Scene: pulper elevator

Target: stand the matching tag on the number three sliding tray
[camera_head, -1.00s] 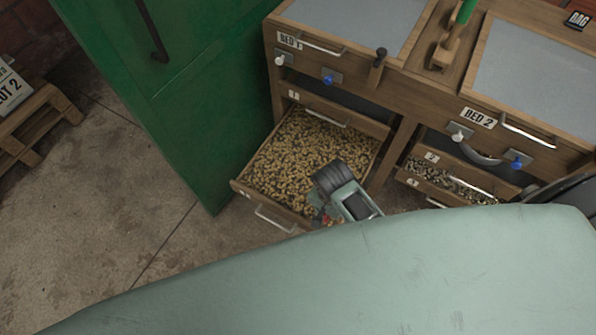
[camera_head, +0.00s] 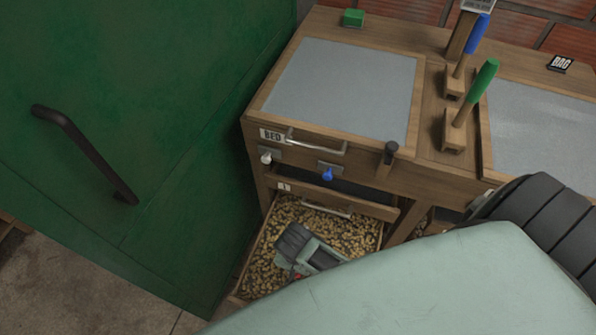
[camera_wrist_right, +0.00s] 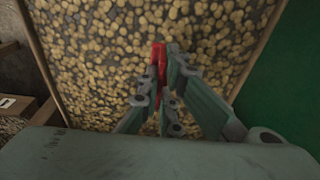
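A sliding tray (camera_head: 246,262) full of pale beans is pulled out under the left bed in the head view. It also shows under my gripper in the right wrist view (camera_wrist_right: 41,72). Its front and number are hidden. My right gripper (camera_head: 292,274) is over the beans. In the right wrist view my right gripper (camera_wrist_right: 164,66) has its fingers closed around a narrow red piece (camera_wrist_right: 158,58), probably the tag. Any mark on it is not visible. I cannot tell whether it touches the beans. My left gripper is not in view.
A green door (camera_head: 150,130) with a dark handle stands close to the tray's left. Above the tray are a drawer front marked 1 (camera_head: 300,192) and knobs. My pale green arm covers the lower right.

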